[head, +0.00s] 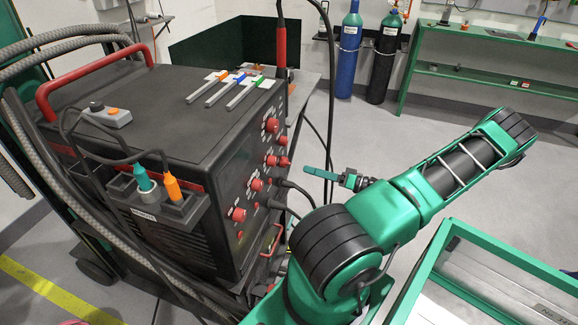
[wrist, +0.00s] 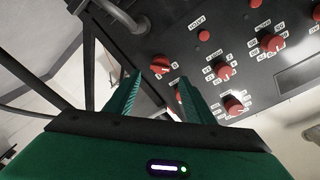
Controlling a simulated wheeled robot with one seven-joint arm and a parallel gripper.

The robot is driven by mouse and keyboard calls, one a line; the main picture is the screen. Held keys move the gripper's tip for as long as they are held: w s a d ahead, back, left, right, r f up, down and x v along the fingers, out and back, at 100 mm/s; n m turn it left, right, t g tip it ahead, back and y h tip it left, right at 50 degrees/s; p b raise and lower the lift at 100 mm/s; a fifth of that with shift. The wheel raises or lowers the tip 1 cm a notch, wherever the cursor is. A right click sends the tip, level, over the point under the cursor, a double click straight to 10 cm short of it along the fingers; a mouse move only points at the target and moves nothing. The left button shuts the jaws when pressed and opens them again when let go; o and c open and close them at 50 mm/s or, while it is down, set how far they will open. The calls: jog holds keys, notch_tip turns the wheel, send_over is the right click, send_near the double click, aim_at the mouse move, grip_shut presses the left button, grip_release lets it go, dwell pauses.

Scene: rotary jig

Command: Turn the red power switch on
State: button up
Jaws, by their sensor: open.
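A red knob (wrist: 160,64) with a light pointer mark shows just beyond my fingertips in the wrist view. Another red part (wrist: 180,97) is partly hidden beside the right finger. More red knobs (wrist: 223,70) lie to the right; one upper knob shows in the head view (head: 272,125). My gripper (wrist: 158,84) is open and empty, fingers toward the panel. In the head view my gripper (head: 307,172) appears apart from the panel.
Black cables (head: 300,192) plug into the panel's lower part, near my gripper; a grey cable connector (wrist: 130,18) shows in the wrist view. A torch with a red handle (head: 280,45) stands behind the machine. A green-framed cart (head: 440,245) is at the lower right.

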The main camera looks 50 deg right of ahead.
aim_at(286, 163)
jog(key=x, duration=0.9)
jog(key=shift+a, duration=0.15)
jog(key=c, duration=1)
